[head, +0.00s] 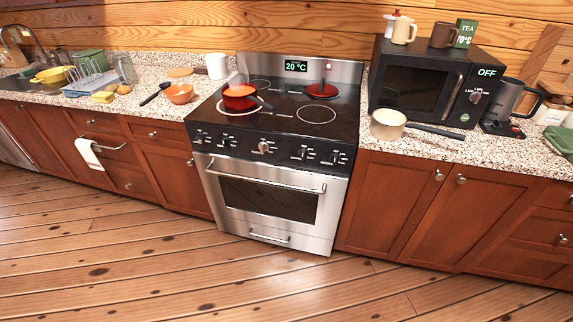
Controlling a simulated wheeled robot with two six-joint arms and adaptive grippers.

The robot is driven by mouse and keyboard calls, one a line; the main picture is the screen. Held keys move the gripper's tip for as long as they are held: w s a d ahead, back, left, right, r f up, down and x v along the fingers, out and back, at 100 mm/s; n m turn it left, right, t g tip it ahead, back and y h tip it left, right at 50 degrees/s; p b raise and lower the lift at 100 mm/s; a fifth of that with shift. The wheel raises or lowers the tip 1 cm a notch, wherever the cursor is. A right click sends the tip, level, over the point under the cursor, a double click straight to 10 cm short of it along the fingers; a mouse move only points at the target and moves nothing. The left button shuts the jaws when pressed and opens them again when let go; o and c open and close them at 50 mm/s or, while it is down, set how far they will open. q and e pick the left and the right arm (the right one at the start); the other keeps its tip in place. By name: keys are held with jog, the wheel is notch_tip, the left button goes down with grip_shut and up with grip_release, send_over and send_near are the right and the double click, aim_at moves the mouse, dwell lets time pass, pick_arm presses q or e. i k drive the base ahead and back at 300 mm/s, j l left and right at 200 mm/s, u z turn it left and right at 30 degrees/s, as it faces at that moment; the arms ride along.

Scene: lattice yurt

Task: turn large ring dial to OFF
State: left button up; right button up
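The stove (275,150) stands in the middle of the head view, with a row of several dials on its black front panel. They include a far-left dial (200,138), a second dial (228,143), a middle dial (264,147), a fourth dial (302,154) and a far-right dial (338,158). Their labels are too small to read, so I cannot tell which is the large ring dial. The back right ring (322,91) glows red. A red pot (238,97) stands on the front left ring. The front right ring (316,114) is dark. Neither gripper is in view.
The stove display (296,66) reads 20 °C. A microwave (430,85) showing OFF stands right of the stove, with a cream pan (388,124) before it. An orange bowl (180,93) and a dark spoon (154,93) lie on the left counter. The wooden floor (200,270) in front is clear.

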aim_at(199, 137)
jog(key=i+j, duration=0.15)
jog(key=j, duration=0.35)
jog(key=i+j, duration=0.2)
jog(key=j, duration=0.3)
jog(key=i+j, duration=0.15)
jog(key=j, duration=0.3)
jog(key=i+j, duration=0.15)
jog(key=j, duration=0.35)
jog(key=i+j, duration=0.2)
jog(key=j, duration=0.3)
jog(key=i+j, duration=0.15)
jog(key=j, duration=0.35)
jog(key=i+j, duration=0.2)
jog(key=j, duration=0.3)
jog(key=i+j, duration=0.15)
jog(key=j, duration=0.3)
jog(key=z, duration=0.05)
